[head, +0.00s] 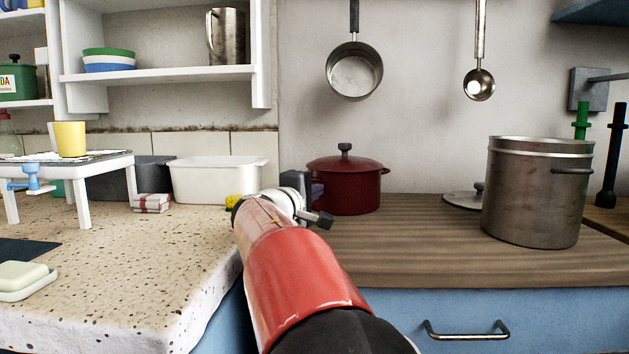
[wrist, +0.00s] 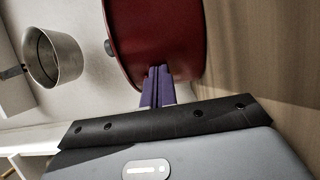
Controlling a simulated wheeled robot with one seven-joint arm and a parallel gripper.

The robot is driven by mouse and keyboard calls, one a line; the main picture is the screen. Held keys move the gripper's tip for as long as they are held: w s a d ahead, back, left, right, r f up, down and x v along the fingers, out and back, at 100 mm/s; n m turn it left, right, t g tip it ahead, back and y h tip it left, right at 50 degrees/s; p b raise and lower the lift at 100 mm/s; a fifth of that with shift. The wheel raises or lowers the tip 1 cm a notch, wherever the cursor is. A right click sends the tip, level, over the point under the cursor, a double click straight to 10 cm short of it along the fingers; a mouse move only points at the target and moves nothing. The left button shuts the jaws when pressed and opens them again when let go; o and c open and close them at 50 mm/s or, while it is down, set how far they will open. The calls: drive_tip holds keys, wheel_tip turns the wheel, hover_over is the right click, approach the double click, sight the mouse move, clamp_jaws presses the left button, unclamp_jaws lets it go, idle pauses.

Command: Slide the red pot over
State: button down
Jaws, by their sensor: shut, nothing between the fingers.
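The red pot (head: 345,186) is dark red with a lid and a dark knob. It stands upright on the wooden counter near the wall, just right of the stone slab. My gripper (head: 317,191) is at the pot's left side in the head view, partly hidden behind my wrist. In the wrist view the purple fingers (wrist: 158,70) are together with nothing between them. Their tips meet the edge of the red pot (wrist: 160,35) in that picture; I cannot tell whether they touch it. The pot's lower left side is partly hidden by my arm in the head view.
A steel pot (head: 537,192) stands at the right, with a loose lid (head: 463,199) beside it. Bare wooden counter (head: 420,240) lies between the red pot and these. A white basin (head: 215,180) stands left of my gripper. A saucepan (head: 354,71) hangs above.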

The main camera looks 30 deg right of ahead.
drive_tip(key=shift+w+a, duration=0.2)
drive_tip(key=shift+a, duration=0.15)
wheel_tip(320, 180, up, 16)
drive_tip(key=p, duration=0.5)
drive_tip(key=s+d+p, duration=0.1)
drive_tip(key=s+d, duration=0.1)
drive_tip(key=d, duration=0.8)
drive_tip(key=s+d+f+p, duration=0.1)
drive_tip(key=s+d, duration=0.1)
drive_tip(key=d, duration=0.8)
drive_tip(key=shift+s, duration=0.4)
